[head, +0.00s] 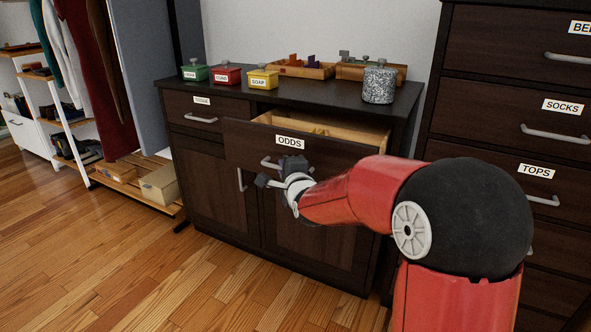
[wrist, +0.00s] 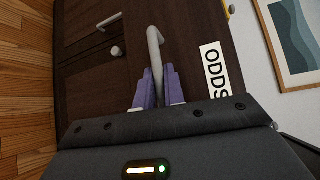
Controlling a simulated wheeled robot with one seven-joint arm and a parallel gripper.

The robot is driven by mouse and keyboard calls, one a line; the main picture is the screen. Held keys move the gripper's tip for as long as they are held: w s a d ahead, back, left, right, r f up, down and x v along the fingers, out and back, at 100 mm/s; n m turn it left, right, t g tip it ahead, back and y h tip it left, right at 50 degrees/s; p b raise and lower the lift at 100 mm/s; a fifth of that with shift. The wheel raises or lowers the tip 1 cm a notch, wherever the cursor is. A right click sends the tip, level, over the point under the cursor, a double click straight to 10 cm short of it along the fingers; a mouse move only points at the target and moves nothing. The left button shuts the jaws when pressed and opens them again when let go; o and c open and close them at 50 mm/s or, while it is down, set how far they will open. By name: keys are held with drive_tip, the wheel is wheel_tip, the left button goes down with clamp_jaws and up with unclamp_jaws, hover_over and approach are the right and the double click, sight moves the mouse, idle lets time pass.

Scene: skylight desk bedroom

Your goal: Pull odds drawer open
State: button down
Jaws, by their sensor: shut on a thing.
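The odds drawer (head: 240,142) has a dark wood front with an "ODDS" label (head: 291,142). It stands part way out of the dark cabinet, and its light wooden inside shows behind the front in the head view. My gripper (head: 285,167) is at the drawer front, just below the label. In the wrist view its purple fingers (wrist: 157,88) are on either side of the grey bar handle (wrist: 155,45), shut on it. The "ODDS" label also shows in the wrist view (wrist: 214,75), to the right of the handle. My gripper partly hides the handle in the head view.
A closed drawer (head: 203,118) is to the left. On the cabinet top (head: 235,92) stand green (head: 195,72), red (head: 227,76) and yellow (head: 262,80) boxes, two wooden trays and a speckled container (head: 379,86). A taller dresser (head: 500,92) is at the right. The wooden floor (head: 150,265) in front is clear.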

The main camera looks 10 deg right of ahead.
drive_tip(key=shift+s+a+b, duration=0.55)
drive_tip(key=shift+s+a, duration=0.35)
drive_tip(key=shift+s, duration=0.3)
drive_tip(key=shift+s+a+b, duration=0.5)
drive_tip(key=shift+s+a, duration=0.35)
drive_tip(key=shift+s, duration=0.35)
drive_tip(key=c, duration=1.5)
unclamp_jaws()
drive_tip(key=v, duration=0.7)
drive_tip(key=shift+s, duration=0.4)
drive_tip(key=s+d+f+n+g+h+p, duration=0.1)
drive_tip(key=s+d+n+g+p, duration=0.2)
drive_tip(key=s, duration=1)
drive_tip(key=s+d+f+n+g+h+p, duration=0.1)
drive_tip(key=s+d+n+g+p, duration=0.2)
drive_tip(key=s+n, duration=1)
drive_tip(key=d+n+g, duration=0.1)
drive_tip(key=d+g, duration=0.2)
drive_tip(key=g, duration=0.1)
drive_tip(key=shift+s+d+n+g+h, duration=0.25)
drive_tip(key=shift+d+n+g+h, duration=0.05)
drive_tip(key=shift+d+h, duration=0.1)
